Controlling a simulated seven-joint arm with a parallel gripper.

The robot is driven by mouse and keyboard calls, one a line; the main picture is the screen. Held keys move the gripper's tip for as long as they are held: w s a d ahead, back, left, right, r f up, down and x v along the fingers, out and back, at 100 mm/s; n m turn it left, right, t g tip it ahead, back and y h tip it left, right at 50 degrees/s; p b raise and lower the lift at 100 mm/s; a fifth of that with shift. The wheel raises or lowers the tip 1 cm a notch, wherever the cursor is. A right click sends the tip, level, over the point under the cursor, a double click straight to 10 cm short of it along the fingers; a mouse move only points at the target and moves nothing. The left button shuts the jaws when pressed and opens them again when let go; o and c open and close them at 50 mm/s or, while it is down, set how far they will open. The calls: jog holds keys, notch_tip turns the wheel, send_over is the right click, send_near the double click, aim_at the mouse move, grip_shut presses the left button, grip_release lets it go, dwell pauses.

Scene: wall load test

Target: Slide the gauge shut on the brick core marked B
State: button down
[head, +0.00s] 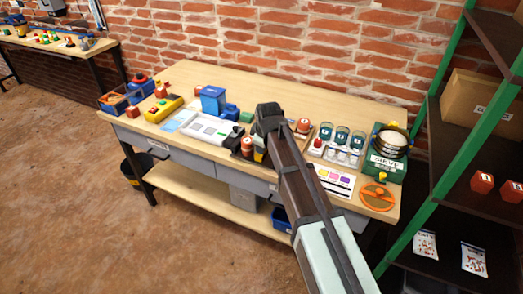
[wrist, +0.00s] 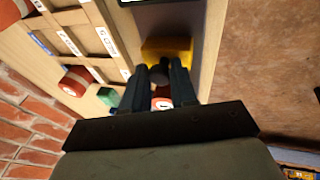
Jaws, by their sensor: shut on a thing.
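My gripper (wrist: 158,76) reaches down over the middle of the workbench. In the wrist view its dark fingers are closed on a dark round knob (wrist: 158,73), in front of a yellow block (wrist: 172,48) that seems part of the gauge. A red brick core with a white label (wrist: 162,102) shows between the fingers, partly hidden; its letter is not readable. In the head view a labelled red core (head: 247,146) stands just left of the gripper, and a bit of yellow (head: 259,156) shows beside it. My arm hides most of the gauge there.
Another red core (wrist: 75,81) and a green block (wrist: 107,96) lie near the gripper. On the workbench (head: 185,72), glass beakers (head: 342,136) and a sieve (head: 388,143) stand at right, a blue device (head: 212,100) at left. A green-framed shelf (head: 425,140) borders the right end.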

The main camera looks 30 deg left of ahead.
jog(key=shift+w+a+r, duration=0.1)
jog(key=shift+w+a, duration=0.05)
jog(key=shift+a, duration=1.6)
jog(key=c, duration=1)
grip_release()
jog(key=shift+o, duration=0.2)
jog(key=shift+s+d, duration=0.1)
jog(key=shift+s, duration=0.1)
notch_tip(320, 180, up, 7)
dwell(0.4)
